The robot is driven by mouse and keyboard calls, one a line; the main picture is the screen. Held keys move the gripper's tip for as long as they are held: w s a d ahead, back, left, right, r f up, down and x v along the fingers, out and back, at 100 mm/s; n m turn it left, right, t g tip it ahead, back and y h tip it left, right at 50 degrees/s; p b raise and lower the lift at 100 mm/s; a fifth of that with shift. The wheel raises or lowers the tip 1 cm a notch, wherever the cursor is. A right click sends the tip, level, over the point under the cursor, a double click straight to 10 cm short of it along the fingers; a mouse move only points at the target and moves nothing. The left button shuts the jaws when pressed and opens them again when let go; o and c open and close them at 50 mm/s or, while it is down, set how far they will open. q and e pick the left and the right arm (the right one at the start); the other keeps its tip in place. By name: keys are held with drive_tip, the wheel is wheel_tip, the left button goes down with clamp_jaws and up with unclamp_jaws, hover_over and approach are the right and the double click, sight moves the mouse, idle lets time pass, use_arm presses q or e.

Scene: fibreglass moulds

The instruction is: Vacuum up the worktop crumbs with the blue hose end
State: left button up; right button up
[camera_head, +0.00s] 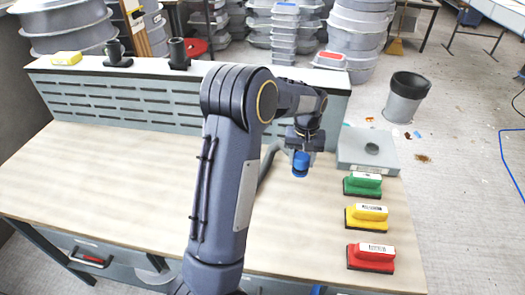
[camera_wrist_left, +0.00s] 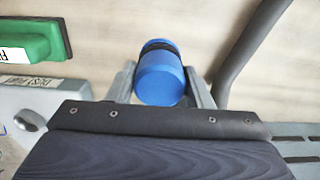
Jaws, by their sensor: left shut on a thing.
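The blue hose end (camera_head: 300,163) is held by my left gripper (camera_head: 301,150) above the right part of the worktop (camera_head: 110,175). In the left wrist view the blue hose end (camera_wrist_left: 161,78) sits between the two grey fingers of the left gripper (camera_wrist_left: 160,88), which is shut on it. A grey hose (camera_head: 268,165) runs beside my arm, and it also shows in the left wrist view (camera_wrist_left: 243,62). I cannot make out crumbs on the worktop; my left arm hides part of it. My right gripper is not in view.
Green (camera_head: 362,184), yellow (camera_head: 366,217) and red (camera_head: 370,257) handled blocks line the worktop's right side. A grey box (camera_head: 368,150) stands behind them. A slotted panel (camera_head: 130,100) closes the back. The worktop's left half is clear. A grey bin (camera_head: 405,97) stands beyond on the floor.

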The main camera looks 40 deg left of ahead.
use_arm(q)
wheel_tip(320, 180, up, 2)
drive_tip(key=shift+d+p, duration=0.15)
drive_tip(key=shift+p, duration=0.4)
drive_tip(key=shift+r+p, duration=0.55)
drive_tip(key=shift+r, duration=0.55)
